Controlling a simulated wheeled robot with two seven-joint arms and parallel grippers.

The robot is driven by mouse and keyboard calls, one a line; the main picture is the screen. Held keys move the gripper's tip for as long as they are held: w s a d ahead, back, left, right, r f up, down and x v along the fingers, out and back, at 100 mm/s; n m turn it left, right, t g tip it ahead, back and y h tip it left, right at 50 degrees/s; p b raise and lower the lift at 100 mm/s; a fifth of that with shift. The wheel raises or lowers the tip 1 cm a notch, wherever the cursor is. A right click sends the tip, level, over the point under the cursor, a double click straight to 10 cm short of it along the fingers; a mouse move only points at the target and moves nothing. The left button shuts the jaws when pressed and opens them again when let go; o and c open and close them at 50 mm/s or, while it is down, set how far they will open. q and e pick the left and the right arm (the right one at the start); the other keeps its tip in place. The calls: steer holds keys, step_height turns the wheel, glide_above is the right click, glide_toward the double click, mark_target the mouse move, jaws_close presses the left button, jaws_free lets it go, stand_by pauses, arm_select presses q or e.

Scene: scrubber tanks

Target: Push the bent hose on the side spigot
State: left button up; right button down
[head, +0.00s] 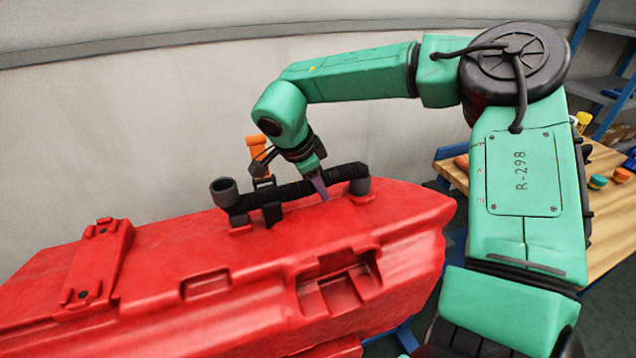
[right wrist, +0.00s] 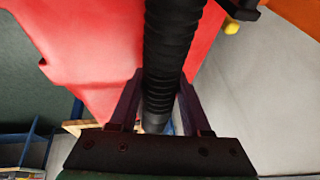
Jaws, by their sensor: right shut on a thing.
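The black corrugated hose (head: 285,192) lies along the top of the red tank (head: 230,265). Its left end meets an upturned dark grey cuff (head: 224,189). At its right end, a grey cylindrical piece (head: 360,185) stands on the tank; I cannot tell whether this is the spigot or how the hose joins it. My right gripper (head: 320,183) is shut on the hose near its right part. In the right wrist view the purple fingers (right wrist: 158,105) flank the hose (right wrist: 168,60). My left gripper is not in view.
An orange-topped upright part (head: 256,148) stands just behind the hose. Black brackets (head: 271,213) sit under the hose. A wooden table (head: 605,210) with small coloured parts stands at the right, below blue-framed shelves (head: 605,65). A pale wall runs behind the tank.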

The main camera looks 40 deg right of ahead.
steer(key=shift+w+r, duration=0.1)
stand_by(0.3)
jaws_free()
steer(key=shift+r, duration=0.1)
stand_by(0.4)
steer(key=shift+p+v, duration=1.05)
steer(key=shift+v, duration=1.15)
steer(key=shift+r+p, duration=1.8)
steer(key=shift+r, duration=0.7)
